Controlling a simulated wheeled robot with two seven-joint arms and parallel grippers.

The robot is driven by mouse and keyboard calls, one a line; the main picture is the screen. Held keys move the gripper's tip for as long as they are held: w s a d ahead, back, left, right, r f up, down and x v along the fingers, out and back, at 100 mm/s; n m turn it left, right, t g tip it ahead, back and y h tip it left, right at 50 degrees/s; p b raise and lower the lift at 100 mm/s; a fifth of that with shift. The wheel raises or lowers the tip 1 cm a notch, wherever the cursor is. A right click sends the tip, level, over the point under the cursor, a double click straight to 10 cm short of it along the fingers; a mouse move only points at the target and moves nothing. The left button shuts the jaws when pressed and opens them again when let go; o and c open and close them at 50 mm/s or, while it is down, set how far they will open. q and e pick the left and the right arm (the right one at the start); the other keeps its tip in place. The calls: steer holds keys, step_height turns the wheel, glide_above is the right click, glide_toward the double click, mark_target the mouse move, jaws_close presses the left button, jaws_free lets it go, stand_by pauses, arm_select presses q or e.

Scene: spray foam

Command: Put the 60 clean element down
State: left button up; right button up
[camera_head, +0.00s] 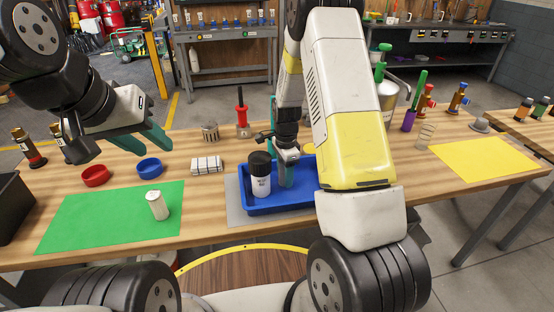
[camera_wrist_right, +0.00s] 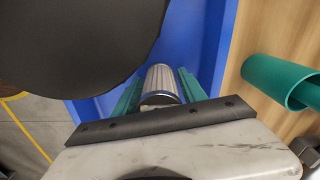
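The element is a ribbed metallic cylinder (camera_wrist_right: 161,82) in the right wrist view, close between the two green fingers of my right gripper (camera_wrist_right: 160,80). They appear to touch its sides. In the head view my right gripper (camera_head: 286,172) points down into the blue tray (camera_head: 262,205), with its fingers low inside; the element is hard to make out there. Whether the element rests on the tray floor is unclear. My left gripper (camera_head: 150,148) is open and empty above the table's left part. A pale cylinder (camera_head: 157,206) stands on the green mat (camera_head: 95,220).
A white can with a black cap (camera_head: 261,175) stands in the tray, left of my right gripper. A yellow mat (camera_head: 485,158) at right is bare.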

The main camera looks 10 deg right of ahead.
steer(key=shift+o, duration=0.6)
steer(key=shift+r, duration=0.1)
step_height(320, 180, up, 12)
steer(key=shift+r, duration=0.15)
steer(key=s+r+n+t+y, duration=0.25)
steer(key=s+r+n, duration=0.7)
steer(key=r, duration=0.65)
steer(key=s+r+n+t, duration=0.2)
steer(key=s+n, duration=0.1)
steer(key=s, duration=0.4)
steer(key=s+a+r+n+t, duration=0.1)
steer(key=s+r+n, duration=0.1)
steer(key=s, duration=0.6)
steer(key=shift+r+n+t, duration=0.3)
steer(key=shift+n+t, duration=0.05)
steer(key=shift+n, duration=0.5)
